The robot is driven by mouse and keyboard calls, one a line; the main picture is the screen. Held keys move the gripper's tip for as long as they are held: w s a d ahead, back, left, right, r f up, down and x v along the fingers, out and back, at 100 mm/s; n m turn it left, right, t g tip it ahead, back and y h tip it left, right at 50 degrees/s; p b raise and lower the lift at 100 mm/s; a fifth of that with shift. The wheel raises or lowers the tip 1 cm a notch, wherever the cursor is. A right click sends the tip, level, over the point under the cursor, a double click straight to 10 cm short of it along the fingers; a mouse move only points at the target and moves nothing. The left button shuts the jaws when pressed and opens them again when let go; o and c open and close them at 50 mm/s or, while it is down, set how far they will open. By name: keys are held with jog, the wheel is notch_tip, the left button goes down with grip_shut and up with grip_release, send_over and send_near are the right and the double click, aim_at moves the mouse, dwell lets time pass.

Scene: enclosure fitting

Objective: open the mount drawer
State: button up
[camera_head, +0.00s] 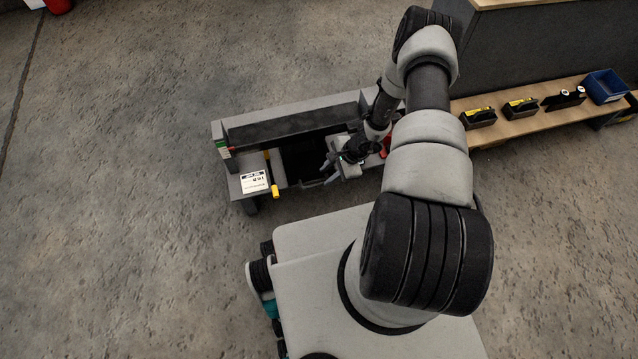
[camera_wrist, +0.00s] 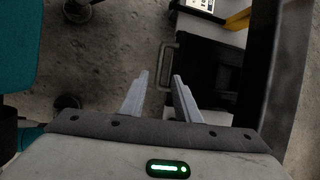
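The mount drawer (camera_head: 297,163) is a black unit in the middle of the low grey bench. In the wrist view its dark face (camera_wrist: 207,68) carries a pale loop handle (camera_wrist: 165,66) along its left edge; the handle is small and partly hidden in the head view. I cannot tell how far the drawer stands out. My gripper (camera_head: 329,161) is at the bench's front, just right of the drawer. In the wrist view my gripper (camera_wrist: 160,76) is open, its two fingers apart with nothing between them, the tips close to the handle's lower end. Contact is not clear.
A white label plate (camera_head: 254,182) and a yellow handle (camera_head: 271,175) are left of the drawer. A wooden shelf (camera_head: 545,113) at right holds black-and-yellow items and a blue bin (camera_head: 604,86). Floor at left is clear.

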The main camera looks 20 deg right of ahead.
aim_at(316, 185)
jog(key=b+x, duration=0.2)
jog(key=x, duration=0.5)
jog(key=shift+a+f, duration=0.1)
jog(key=shift+f, duration=0.25)
grip_shut()
